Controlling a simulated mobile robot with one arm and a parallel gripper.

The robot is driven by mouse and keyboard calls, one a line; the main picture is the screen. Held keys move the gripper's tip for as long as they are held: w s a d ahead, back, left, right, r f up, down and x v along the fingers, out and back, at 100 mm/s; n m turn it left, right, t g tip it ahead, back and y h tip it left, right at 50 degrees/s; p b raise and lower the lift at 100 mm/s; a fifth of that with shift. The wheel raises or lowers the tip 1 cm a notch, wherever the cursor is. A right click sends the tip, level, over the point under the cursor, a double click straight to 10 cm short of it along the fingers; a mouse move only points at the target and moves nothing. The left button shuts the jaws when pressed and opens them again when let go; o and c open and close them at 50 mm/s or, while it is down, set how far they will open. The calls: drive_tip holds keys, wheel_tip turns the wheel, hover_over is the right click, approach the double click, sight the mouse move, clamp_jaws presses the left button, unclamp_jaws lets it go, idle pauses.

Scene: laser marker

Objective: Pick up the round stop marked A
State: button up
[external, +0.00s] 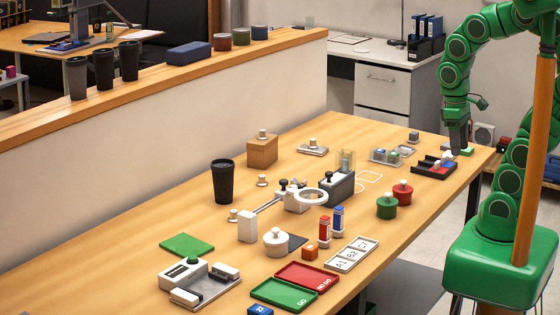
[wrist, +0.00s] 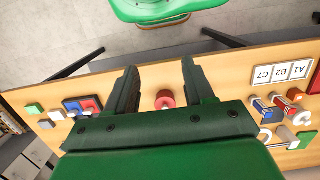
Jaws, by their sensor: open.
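No letter A is legible on any round piece, so I cannot tell which is the stop marked A. The gripper body hides part of the table.
A black tray (external: 434,168) with coloured blocks lies close to my gripper. A label tray (external: 352,254), red tray (external: 307,277), green tray (external: 284,294) and white device (external: 186,274) stand nearer the camera. A black cup (external: 222,182) stands mid-table. The table's right edge is clear.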

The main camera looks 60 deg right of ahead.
drive_tip(key=w+a+r+n, duration=0.2)
drive_tip(key=w+n, duration=0.2)
drive_tip(key=w, duration=0.4)
drive_tip(key=w+a+r+n, duration=0.1)
drive_tip(key=w+a+n, duration=0.15)
drive_tip(key=w, duration=0.65)
drive_tip(key=n+t, duration=0.2)
drive_tip(key=n, duration=1.9)
hover_over(234, 211)
drive_tip(key=f, duration=1.5)
drive_tip(key=shift+d, duration=0.2)
drive_tip(key=shift+a+f, duration=0.25)
drive_tip(key=shift+f, duration=0.1)
drive_tip(key=shift+d+f, duration=0.1)
drive_tip(key=shift+f, duration=3.55)
drive_tip(key=shift+w, duration=0.1)
